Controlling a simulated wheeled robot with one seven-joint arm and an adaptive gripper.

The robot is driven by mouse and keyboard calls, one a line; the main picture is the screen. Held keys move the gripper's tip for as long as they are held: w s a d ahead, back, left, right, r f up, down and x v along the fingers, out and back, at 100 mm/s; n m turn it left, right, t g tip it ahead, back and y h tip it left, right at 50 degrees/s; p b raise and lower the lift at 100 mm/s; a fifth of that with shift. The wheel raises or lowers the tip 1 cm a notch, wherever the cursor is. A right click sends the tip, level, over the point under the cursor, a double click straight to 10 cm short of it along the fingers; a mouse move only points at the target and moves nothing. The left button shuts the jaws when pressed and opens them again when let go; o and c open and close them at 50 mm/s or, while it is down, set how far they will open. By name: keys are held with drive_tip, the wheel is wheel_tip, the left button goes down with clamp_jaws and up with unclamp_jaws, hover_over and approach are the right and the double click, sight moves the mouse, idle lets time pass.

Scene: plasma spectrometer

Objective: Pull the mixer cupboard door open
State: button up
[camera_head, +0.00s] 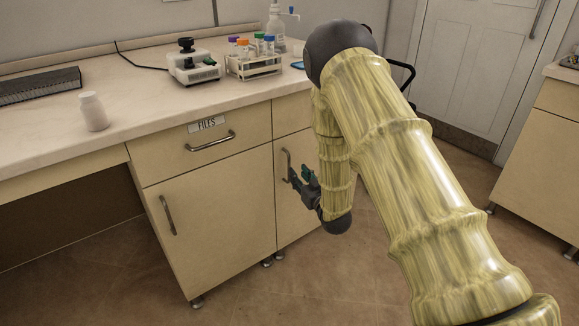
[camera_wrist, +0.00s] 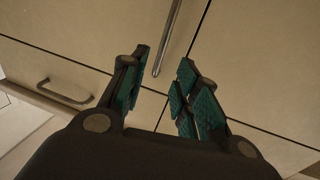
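Two pale doors show under the bench in the head view: a left one (camera_head: 215,225) below the drawer, and a right one (camera_head: 290,228) partly hidden by my arm. Both look closed; which is the mixer cupboard door I cannot tell. The left door has a vertical metal handle (camera_head: 168,215). My gripper (camera_head: 299,176) is at the right door's vertical handle (camera_head: 286,165). In the wrist view my gripper (camera_wrist: 163,58) is open, with green-padded fingers on either side of that handle (camera_wrist: 170,35). A gap shows beside the bar; contact is not visible.
A FILES drawer with a horizontal handle (camera_head: 210,141) sits above the left door. A mixer-like device (camera_head: 194,67), a tube rack (camera_head: 253,66) and a white bottle (camera_head: 93,111) stand on the bench. Another cabinet (camera_head: 545,165) is at right. Floor (camera_head: 310,290) before the doors looks clear.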

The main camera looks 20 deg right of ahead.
sight(289, 163)
drive_tip(key=w, duration=0.2)
drive_tip(key=w+a+b, duration=0.1)
drive_tip(key=w, duration=0.5)
drive_tip(key=shift+w+a+b, duration=0.15)
drive_tip(key=shift+w+b, duration=0.1)
drive_tip(key=shift+b, duration=0.05)
drive_tip(key=shift+c, duration=0.5)
clamp_jaws()
